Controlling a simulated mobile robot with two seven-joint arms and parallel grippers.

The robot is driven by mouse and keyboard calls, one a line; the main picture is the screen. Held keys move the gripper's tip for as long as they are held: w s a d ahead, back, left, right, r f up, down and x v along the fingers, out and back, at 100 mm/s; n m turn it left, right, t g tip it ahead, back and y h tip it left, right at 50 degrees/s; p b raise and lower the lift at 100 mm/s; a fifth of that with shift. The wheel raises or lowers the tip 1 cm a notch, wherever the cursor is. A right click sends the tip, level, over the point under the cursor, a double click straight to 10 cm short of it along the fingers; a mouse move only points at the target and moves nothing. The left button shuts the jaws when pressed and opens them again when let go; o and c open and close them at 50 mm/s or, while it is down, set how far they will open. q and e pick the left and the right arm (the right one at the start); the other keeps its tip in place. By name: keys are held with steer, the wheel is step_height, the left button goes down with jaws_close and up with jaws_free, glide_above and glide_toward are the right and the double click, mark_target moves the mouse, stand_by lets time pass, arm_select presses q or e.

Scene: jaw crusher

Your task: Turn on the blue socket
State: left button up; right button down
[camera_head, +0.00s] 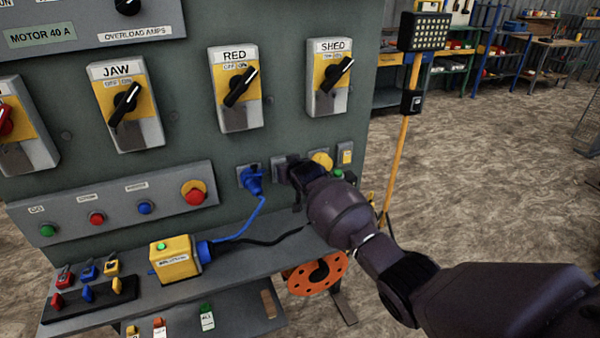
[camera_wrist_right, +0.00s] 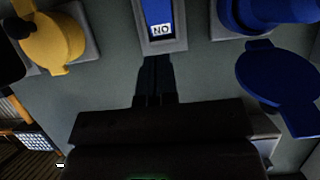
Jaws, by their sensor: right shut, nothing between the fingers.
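The blue socket (camera_head: 251,180) is on the grey panel with a blue plug in it. The plug also shows at the top right of the right wrist view (camera_wrist_right: 275,75). Beside the socket is a switch (camera_head: 279,167), partly hidden by my right gripper (camera_head: 295,172). In the right wrist view the switch is a blue rocker (camera_wrist_right: 158,12) in a grey frame, its ON label upside down. My right gripper (camera_wrist_right: 155,62) is shut and empty, its tips at the lower edge of the switch frame in that view; I cannot tell if they touch. My left gripper is not in view.
A yellow socket (camera_head: 322,160) and a yellow switch (camera_head: 345,155) are right of my gripper. A blue cable (camera_head: 245,222) runs to a yellow box (camera_head: 174,259) on the ledge below. Rotary switches and a button row (camera_head: 120,206) are on the panel.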

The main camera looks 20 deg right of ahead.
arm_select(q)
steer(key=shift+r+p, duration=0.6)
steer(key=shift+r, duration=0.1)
arm_select(e)
steer(key=v, duration=0.9)
steer(key=shift+s, duration=0.2)
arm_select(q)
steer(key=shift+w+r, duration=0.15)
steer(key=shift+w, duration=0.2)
arm_select(e)
steer(key=shift+a, duration=0.1)
